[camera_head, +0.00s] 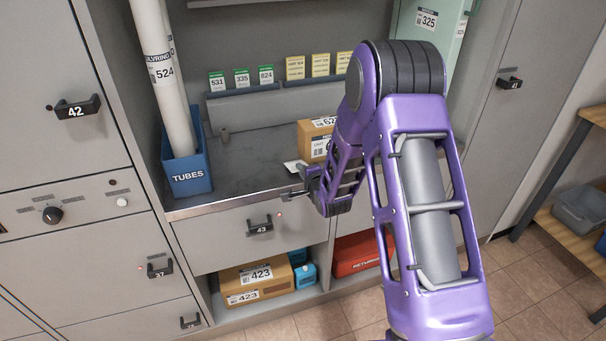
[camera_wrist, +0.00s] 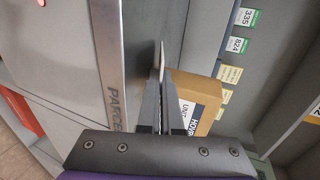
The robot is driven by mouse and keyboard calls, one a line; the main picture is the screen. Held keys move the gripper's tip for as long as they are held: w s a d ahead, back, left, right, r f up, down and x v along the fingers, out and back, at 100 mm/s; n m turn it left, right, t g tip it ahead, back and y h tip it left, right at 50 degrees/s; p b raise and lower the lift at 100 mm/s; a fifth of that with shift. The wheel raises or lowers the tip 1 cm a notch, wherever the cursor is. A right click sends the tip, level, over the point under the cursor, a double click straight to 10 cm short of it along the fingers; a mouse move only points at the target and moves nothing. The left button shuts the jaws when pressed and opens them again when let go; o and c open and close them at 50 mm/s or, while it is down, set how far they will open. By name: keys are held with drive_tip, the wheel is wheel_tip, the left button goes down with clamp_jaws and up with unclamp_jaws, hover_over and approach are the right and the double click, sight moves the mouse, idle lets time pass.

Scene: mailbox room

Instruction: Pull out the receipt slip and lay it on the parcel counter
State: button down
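The receipt slip (camera_head: 294,166) is a small white piece at my gripper's tips, just over the front part of the grey parcel counter (camera_head: 237,178). My gripper (camera_head: 301,181) is at the counter's front edge, its fingers close together. In the wrist view the fingers (camera_wrist: 161,95) nearly meet, and the slip (camera_wrist: 162,56) shows edge-on as a thin pale strip between and beyond their tips. Whether the slip touches the counter cannot be told. The counter (camera_wrist: 143,30) also shows in the wrist view, with lettering on its metal front edge.
A cardboard box (camera_head: 312,135) with a label stands on the counter behind my gripper, close to the fingers in the wrist view (camera_wrist: 203,92). A blue tube bin (camera_head: 186,170) stands at the left. Green and yellow cards (camera_head: 267,75) line the back.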

drive_tip(key=c, duration=1)
unclamp_jaws()
drive_tip(key=s+d+b, duration=0.1)
drive_tip(key=s+d, duration=0.1)
drive_tip(key=s, duration=0.7)
drive_tip(key=shift+s+d+b, duration=0.25)
drive_tip(key=shift+d+b, duration=0.05)
drive_tip(key=shift+d, duration=0.1)
idle(0.6)
idle(0.5)
